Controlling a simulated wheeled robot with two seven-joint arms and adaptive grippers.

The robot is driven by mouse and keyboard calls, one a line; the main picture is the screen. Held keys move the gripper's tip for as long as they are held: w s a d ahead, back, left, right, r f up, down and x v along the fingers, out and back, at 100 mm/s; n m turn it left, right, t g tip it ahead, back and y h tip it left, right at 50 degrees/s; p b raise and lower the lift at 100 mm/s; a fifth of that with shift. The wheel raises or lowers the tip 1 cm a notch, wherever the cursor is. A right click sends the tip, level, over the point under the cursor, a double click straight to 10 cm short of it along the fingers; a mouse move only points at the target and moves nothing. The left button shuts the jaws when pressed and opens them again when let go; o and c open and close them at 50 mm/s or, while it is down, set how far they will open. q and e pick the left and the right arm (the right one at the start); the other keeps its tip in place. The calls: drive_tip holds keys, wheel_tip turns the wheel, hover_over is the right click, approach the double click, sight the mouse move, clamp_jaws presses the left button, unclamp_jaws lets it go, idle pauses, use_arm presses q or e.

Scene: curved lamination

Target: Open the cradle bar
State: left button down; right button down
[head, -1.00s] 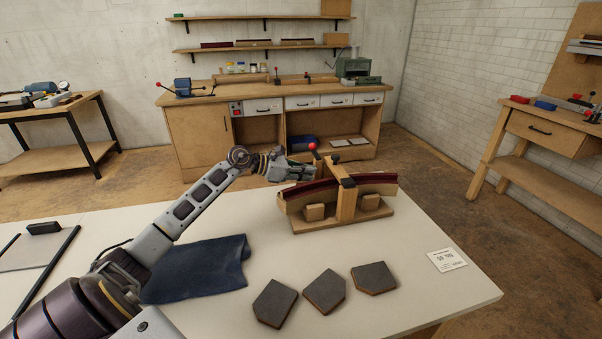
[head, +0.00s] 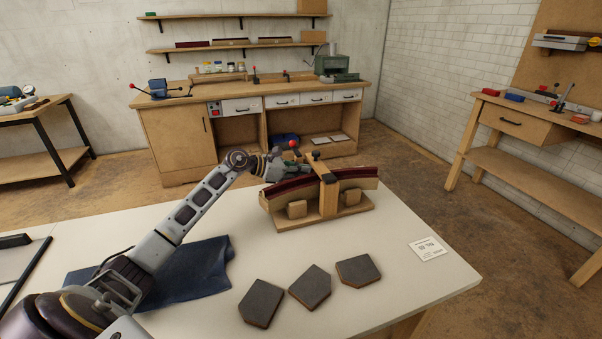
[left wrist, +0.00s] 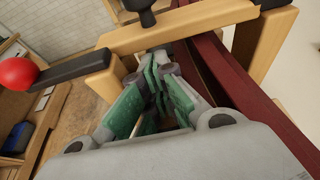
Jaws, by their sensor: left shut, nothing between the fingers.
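The curved cradle (head: 350,198) stands on the white table, with a dark red curved strip (head: 350,173) lying along its top. A wooden cradle bar (head: 319,166) crosses over the strip at the middle. It also shows across the top of the left wrist view (left wrist: 190,27), with a black knob on it and a black lever ending in a red ball (left wrist: 17,73). My left gripper (head: 304,170) is at the bar's left side, just under it. In the left wrist view its green-padded fingers (left wrist: 155,68) are shut and empty; contact with the bar is unclear. My right gripper is out of view.
Several dark five-sided blocks (head: 311,287) lie in front of the cradle. A blue cloth (head: 205,270) lies under my left arm. A white label card (head: 427,248) is at the right. The table between blocks and card is clear.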

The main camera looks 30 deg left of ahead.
use_arm(q)
drive_tip(key=shift+r, duration=0.25)
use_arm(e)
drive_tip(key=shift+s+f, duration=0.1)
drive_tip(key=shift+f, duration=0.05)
